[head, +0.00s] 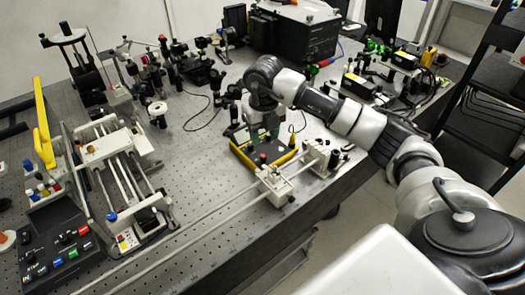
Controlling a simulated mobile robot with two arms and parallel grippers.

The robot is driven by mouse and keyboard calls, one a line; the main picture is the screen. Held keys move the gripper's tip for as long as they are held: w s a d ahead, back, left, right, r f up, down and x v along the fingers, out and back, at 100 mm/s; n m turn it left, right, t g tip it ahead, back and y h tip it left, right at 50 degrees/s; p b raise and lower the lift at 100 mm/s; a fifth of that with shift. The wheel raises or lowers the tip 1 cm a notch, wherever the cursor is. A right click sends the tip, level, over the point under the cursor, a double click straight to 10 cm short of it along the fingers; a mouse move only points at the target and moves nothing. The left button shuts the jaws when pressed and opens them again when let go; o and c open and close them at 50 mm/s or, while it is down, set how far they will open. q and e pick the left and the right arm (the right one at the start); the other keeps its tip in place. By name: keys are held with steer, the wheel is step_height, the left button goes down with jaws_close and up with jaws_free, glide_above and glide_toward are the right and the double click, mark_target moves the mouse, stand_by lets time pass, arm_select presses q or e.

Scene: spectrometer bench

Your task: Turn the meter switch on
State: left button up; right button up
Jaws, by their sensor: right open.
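The meter (277,162) looks like a dark box with a yellow rim, lying on the perforated bench near its front right edge. My right gripper (263,140) points down over the meter, with its jaws open. The gripper and wrist cover part of the meter's face. I cannot make out the switch, and I cannot tell whether the fingers touch the meter. My left gripper is not in view.
A rail with white carriages (273,186) runs just in front of the meter. A black control box with coloured knobs (60,243) stands at the front left. Optical mounts crowd the back, before a large black box (292,32). Bare bench (190,170) lies left of the meter.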

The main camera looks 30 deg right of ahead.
mark_target(263, 156)
step_height(263, 156, down, 8)
steer(key=shift+r+p, duration=0.15)
steer(key=shift+p, duration=0.5)
steer(key=shift+c, duration=0.3)
jaws_close()
steer(key=m, duration=1.3)
steer(key=shift+w+m, duration=0.1)
steer(key=shift+m, duration=0.2)
